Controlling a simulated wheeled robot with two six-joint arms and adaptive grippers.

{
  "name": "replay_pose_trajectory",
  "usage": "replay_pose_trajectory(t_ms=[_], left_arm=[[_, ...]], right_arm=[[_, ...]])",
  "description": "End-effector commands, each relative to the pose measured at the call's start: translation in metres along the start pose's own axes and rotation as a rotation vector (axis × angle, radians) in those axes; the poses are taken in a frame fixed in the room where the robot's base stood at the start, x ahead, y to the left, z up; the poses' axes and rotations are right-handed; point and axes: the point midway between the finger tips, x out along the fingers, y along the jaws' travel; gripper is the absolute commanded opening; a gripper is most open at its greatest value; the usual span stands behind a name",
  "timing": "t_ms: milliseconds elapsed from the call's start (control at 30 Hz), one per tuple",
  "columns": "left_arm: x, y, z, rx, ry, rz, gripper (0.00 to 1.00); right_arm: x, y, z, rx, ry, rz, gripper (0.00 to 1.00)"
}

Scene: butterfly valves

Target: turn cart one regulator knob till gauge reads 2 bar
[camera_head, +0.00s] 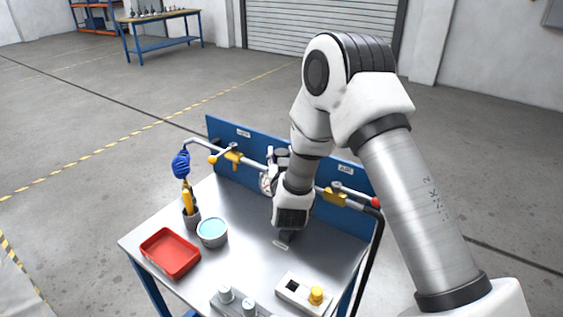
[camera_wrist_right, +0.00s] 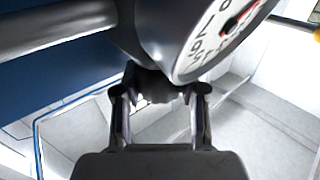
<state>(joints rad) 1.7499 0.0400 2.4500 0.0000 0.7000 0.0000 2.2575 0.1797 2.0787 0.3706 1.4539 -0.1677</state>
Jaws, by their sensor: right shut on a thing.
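The pressure gauge (camera_head: 265,184) stands at the pipe on the cart's blue panel, partly behind my right wrist in the head view. In the right wrist view the gauge (camera_wrist_right: 222,38) is close up, cut off by the top edge. Part of its white dial and a red mark show, but I cannot read the pressure. The dark regulator knob (camera_wrist_right: 160,83) is just below the gauge there. My right gripper (camera_wrist_right: 160,98) is shut on this knob, one finger on each side. In the head view the fingers and knob are not clearly visible. My left gripper is not in view.
The cart top (camera_head: 225,260) carries a red tray (camera_head: 170,252), a blue-filled bowl (camera_head: 212,232), a cup (camera_head: 191,217) with a yellow-handled tool, and a box with a yellow button (camera_head: 316,295). Yellow-bodied valves (camera_head: 234,157) flank the gauge.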

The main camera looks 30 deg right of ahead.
Motion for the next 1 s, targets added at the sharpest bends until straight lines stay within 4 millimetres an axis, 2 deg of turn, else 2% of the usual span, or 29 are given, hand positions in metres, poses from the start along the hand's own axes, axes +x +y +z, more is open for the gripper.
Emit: replay_pose_trajectory(t_ms=[33,200,700,1000], left_arm=[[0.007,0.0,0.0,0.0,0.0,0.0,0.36],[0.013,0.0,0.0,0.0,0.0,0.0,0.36],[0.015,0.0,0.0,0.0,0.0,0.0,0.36],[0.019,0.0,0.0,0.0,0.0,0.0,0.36]], right_arm=[[0.0,-0.003,0.002,-0.002,0.005,0.038,0.06],[0.001,-0.003,0.0,0.0,0.005,0.2,0.06],[0.001,-0.001,0.001,0.004,0.0,0.675,0.06],[0.001,0.0,0.001,0.002,-0.001,0.899,0.06]])
